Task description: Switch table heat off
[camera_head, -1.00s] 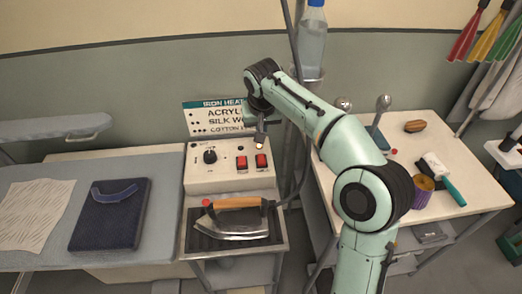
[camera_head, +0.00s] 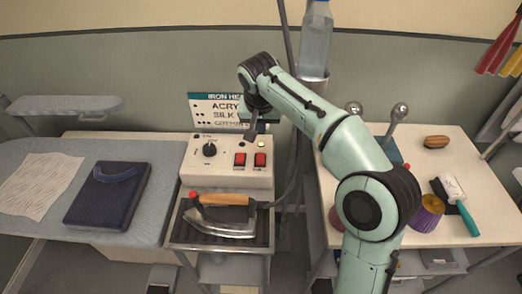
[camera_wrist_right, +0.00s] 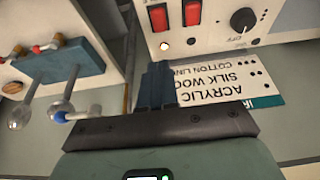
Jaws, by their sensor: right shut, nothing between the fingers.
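The white control box (camera_head: 226,178) has a black knob (camera_head: 209,150) and two red switches, left (camera_head: 240,159) and right (camera_head: 260,159). A small pale lamp (camera_head: 262,143) glows above the right switch. In the wrist view the box is upside down, with the glowing lamp (camera_wrist_right: 165,45) near one red switch (camera_wrist_right: 158,18) and a dark lamp near the other (camera_wrist_right: 193,12). Their labels are too small to read. My right gripper (camera_head: 251,136) is shut and empty behind the switches, near the box's top edge; its fingers (camera_wrist_right: 156,86) show apart from the switches. My left gripper is not in view.
An iron (camera_head: 222,215) rests on a tray before the box. A fabric sign (camera_head: 215,108) stands behind it. The ironing table (camera_head: 140,205) is left, with a blue folded cloth (camera_head: 108,192). A water bottle (camera_head: 316,40) and a side table (camera_head: 455,150) with tools are right.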

